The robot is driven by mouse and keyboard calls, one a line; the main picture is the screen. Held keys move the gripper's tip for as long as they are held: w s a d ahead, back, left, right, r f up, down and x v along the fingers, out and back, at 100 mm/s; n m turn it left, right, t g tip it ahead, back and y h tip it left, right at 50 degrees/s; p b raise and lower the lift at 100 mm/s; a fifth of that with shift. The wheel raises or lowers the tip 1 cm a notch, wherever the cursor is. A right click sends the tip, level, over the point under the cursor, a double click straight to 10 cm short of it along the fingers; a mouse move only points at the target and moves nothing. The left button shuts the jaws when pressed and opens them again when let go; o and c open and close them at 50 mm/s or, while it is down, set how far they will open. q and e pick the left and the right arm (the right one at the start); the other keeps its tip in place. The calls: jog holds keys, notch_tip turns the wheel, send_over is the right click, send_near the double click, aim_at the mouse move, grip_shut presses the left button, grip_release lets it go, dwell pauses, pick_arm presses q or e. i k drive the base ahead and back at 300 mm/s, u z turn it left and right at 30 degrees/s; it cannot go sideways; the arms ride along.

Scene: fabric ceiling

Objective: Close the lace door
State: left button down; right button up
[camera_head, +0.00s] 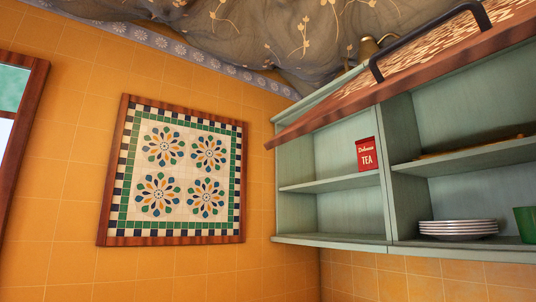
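The lace door (450,55) shows at the upper right. It has a brown wooden frame, a patterned lace-like panel and a long black bar handle (425,38). It is raised open, tilted across the upper front of the pale green wall cabinet (388,170), and its right end runs out of view. The cabinet's shelves are exposed below it. Neither of my grippers is in view.
In the cabinet are a red tea box (367,154), a stack of white plates (458,229) and a green cup (526,224). A brass-coloured object (370,47) stands on top. A framed tile panel (174,172) hangs on the orange wall. Draped fabric (230,30) covers the ceiling.

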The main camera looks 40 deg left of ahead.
aim_at(488, 28)
jog(key=z, duration=1.05)
jog(key=k, duration=0.8)
jog(key=u, duration=1.05)
